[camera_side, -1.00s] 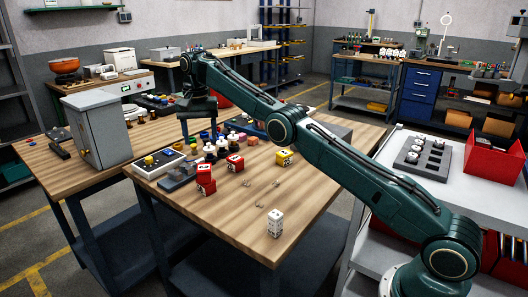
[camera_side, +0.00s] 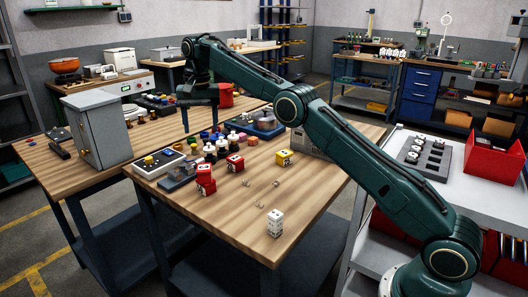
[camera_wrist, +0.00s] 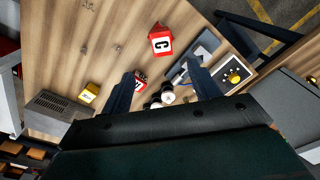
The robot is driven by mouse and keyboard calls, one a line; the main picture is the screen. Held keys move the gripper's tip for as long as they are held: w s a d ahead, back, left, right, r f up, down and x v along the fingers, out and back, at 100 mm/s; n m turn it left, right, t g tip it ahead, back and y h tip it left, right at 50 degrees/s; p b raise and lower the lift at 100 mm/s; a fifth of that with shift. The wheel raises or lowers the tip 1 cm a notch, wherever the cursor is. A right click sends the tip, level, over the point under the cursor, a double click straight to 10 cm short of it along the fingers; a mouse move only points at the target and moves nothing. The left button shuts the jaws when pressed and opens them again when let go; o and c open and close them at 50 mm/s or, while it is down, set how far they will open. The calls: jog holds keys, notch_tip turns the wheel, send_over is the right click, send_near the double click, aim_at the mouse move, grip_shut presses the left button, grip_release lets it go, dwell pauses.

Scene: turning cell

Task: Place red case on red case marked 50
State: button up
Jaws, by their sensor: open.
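Two red cases (camera_side: 205,180) stand stacked at the front left of the near table in the side view. In the wrist view the top one (camera_wrist: 161,40) shows a white face with a dark letter like "C". A separate red case (camera_side: 235,162) lies to their right and back; it also shows in the wrist view (camera_wrist: 140,77), beside my left-hand finger. I cannot read a 50 on any of them. My gripper (camera_side: 200,124) is open and empty, above the table's back left part, behind the red cases and apart from them.
A yellow case (camera_side: 284,157) and a white stacked block (camera_side: 274,222) stand on the table. Several coloured small parts (camera_side: 215,145) crowd the area near my gripper. The table's front is mostly clear.

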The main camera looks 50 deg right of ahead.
jog(key=s+a+r+n+t, duration=0.1)
jog(key=s+r+n, duration=0.1)
jog(key=s+r, duration=0.65)
jog(key=s+a+r+n+t, duration=0.15)
jog(key=s+r, duration=0.45)
jog(key=s, duration=0.6)
jog(key=s+f+n+t, duration=0.1)
jog(key=s+f, duration=0.5)
jog(key=s, duration=0.6)
jog(key=s+f+n+t, duration=0.1)
jog(key=s+f+n, duration=0.3)
jog(key=s, duration=0.9)
notch_tip(320, 180, down, 2)
jog(key=shift+f+t, duration=0.1)
jog(key=shift+t, duration=0.25)
